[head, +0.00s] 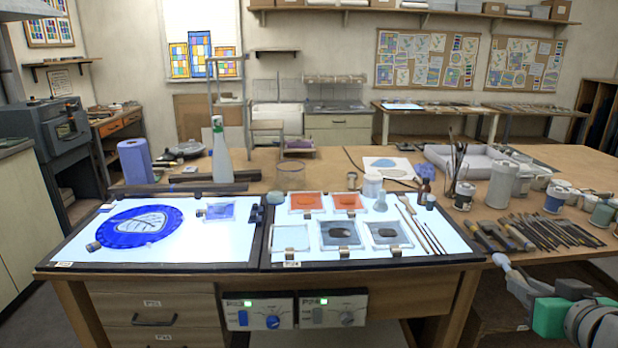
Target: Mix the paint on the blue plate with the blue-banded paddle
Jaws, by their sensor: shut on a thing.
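A small square blue plate (219,212) lies on the lit left panel, with a paler blue patch in its middle; any paint on it is too small to make out. My gripper (513,279) is at the lower right, off the table's front right, well apart from the blue plate. It is shut on a pale, slim thing (500,261) that points up and left. No blue band shows on it, so I cannot tell whether it is the paddle. A wooden paddle-like tool (410,208) and thin brushes (432,231) lie on the right panel.
A round blue glass piece with a leaf (142,227) lies left of the blue plate. A spray bottle (221,155), jars (502,186) and several tools (545,232) stand or lie around.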

